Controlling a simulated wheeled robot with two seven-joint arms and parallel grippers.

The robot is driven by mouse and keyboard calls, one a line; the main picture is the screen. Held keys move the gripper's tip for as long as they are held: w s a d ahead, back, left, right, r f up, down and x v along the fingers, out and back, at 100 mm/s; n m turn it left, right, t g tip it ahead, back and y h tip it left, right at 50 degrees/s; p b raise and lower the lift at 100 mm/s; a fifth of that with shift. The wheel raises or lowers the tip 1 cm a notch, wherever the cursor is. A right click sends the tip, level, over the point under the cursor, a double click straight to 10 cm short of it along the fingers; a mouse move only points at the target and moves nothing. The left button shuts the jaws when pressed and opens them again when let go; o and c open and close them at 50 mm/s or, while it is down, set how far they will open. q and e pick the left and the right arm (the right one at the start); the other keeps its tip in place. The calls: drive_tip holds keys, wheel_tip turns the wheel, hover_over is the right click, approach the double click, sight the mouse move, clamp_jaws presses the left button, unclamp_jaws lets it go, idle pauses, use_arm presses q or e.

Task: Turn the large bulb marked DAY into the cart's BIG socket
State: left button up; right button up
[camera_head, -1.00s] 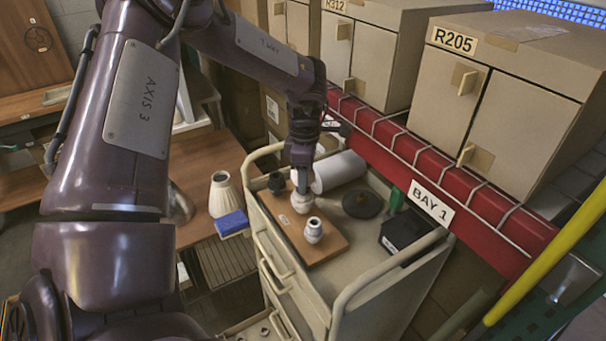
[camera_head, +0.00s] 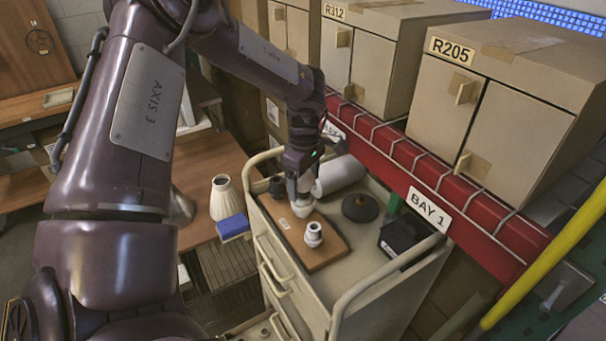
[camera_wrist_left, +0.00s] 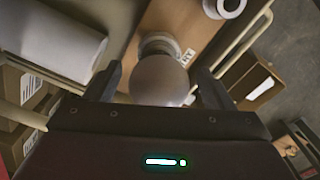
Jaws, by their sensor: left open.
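A round white bulb (camera_wrist_left: 160,80) stands over a white socket (camera_wrist_left: 158,42) on the cart's wooden board. I cannot read any mark on the bulb or socket. My left gripper (camera_head: 300,195) is open, with one finger on each side of the bulb; gaps show between bulb and fingers in the left wrist view (camera_wrist_left: 157,85). In the head view the bulb (camera_head: 303,208) is partly hidden by the gripper. I cannot tell how deep it sits. A second, empty white socket (camera_head: 313,234) stands nearer on the board. My right gripper is not in view.
The cart (camera_head: 345,300) has raised rails. A black fitting (camera_head: 279,186), white roll (camera_head: 342,174), dark disc (camera_head: 360,207) and black box (camera_head: 402,234) are on it. A red shelf beam (camera_head: 440,187) runs close behind. A pleated shade (camera_head: 222,198) and blue block (camera_head: 233,226) are left.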

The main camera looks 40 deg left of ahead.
use_arm(q)
drive_tip(key=shift+w+r, duration=0.1)
drive_tip(key=shift+r, duration=0.3)
wheel_tip(320, 180, up, 7)
drive_tip(key=shift+b, duration=0.9)
